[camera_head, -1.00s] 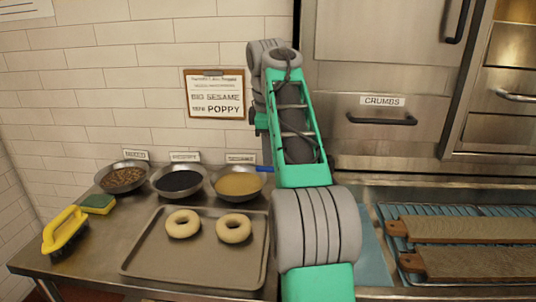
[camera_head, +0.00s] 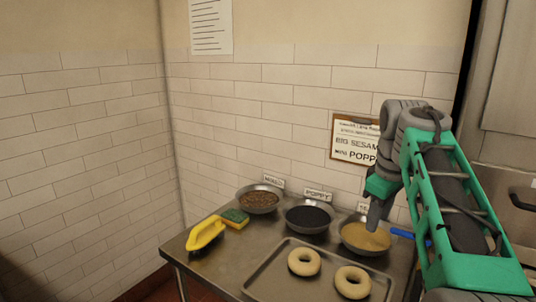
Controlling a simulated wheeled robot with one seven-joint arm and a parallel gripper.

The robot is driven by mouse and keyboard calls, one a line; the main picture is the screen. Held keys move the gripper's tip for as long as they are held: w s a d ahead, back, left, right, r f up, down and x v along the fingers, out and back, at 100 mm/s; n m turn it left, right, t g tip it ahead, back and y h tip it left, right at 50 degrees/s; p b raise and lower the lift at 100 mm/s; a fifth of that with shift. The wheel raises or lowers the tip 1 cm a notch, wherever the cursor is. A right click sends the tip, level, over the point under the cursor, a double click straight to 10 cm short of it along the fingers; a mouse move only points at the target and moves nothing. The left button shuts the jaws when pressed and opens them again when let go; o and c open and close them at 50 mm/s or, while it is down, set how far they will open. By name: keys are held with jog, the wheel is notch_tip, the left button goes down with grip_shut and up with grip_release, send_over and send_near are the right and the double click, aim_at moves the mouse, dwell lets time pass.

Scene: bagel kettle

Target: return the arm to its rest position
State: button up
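My green and grey arm comes in from the right edge and bends down at its far end. My gripper (camera_head: 373,222) points down in front of or over the bowl of pale seeds (camera_head: 352,240). I cannot tell whether it touches the seeds. Its fingers are small and seen from one side, so their opening is unclear. A blue handle (camera_head: 402,233) sticks out to the right of that bowl, partly behind my arm. Two plain bagels, one at left (camera_head: 304,262) and one at right (camera_head: 352,282), lie on a metal tray (camera_head: 262,284).
A bowl of black seeds (camera_head: 308,216) and a bowl of mixed brown topping (camera_head: 260,199) stand left of the pale seeds. A clipboard sign (camera_head: 350,140) hangs on the tiled wall.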

jog(key=s+a+f+m+p, duration=0.5)
jog(key=s+a+f+m, duration=0.2)
jog(key=s+a+f, duration=0.6)
jog(key=s+f, duration=0.2)
jog(key=s, duration=0.2)
jog(key=shift+s+f+t+y, duration=0.15)
jog(key=shift+f+t+y, duration=0.1)
jog(key=shift+t+y, duration=0.05)
